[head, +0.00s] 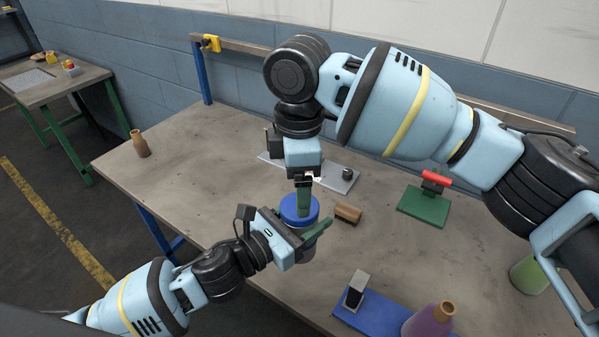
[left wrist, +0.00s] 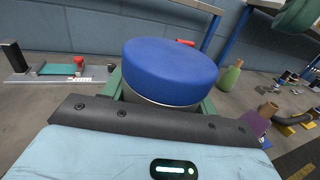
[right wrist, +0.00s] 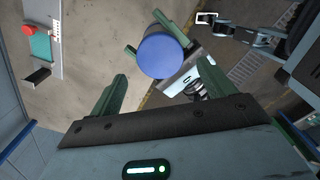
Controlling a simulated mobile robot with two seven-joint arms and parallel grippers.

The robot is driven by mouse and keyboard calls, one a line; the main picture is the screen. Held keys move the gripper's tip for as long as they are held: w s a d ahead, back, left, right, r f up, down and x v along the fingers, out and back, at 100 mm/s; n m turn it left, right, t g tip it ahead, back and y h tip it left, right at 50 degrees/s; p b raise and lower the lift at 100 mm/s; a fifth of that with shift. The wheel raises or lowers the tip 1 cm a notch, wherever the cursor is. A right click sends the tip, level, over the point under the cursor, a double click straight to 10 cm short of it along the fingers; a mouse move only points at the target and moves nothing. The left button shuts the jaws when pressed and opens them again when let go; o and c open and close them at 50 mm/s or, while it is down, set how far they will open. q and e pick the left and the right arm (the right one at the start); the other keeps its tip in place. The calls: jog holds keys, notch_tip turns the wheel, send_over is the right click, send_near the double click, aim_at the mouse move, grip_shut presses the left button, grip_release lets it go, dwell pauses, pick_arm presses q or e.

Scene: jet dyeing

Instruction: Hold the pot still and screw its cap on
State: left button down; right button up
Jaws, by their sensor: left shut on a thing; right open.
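The pot is a grey metal jar, mostly hidden under its cap in the head view; its grey side (left wrist: 158,101) shows in the left wrist view. The round blue cap (head: 299,209) sits on top of the pot, looking level; I cannot tell how tight it is. It also shows in the left wrist view (left wrist: 170,70) and right wrist view (right wrist: 161,55). My left gripper (head: 308,238) is shut on the pot, one green finger on each side, below the cap. My right gripper (head: 304,205) is open over the cap, fingers pointing down; the right wrist view shows the cap between its fingers, farther off.
A brown block (head: 348,213) lies just right of the pot. A metal plate (head: 340,177) with fittings is behind. A green stand (head: 425,207) is at the right. A blue base (head: 385,316) and a purple flask (head: 428,322) are at the front. The left tabletop is clear around a brown bottle (head: 140,145).

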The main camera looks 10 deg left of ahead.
aim_at(300, 233)
notch_tip(300, 233, up, 3)
jog(key=n, duration=0.5)
jog(key=shift+f, duration=0.15)
jog(key=shift+f, duration=3.9)
jog(key=c, duration=1)
jog(key=shift+m, duration=0.7)
jog(key=o, duration=1.2)
jog(key=shift+c, duration=0.2)
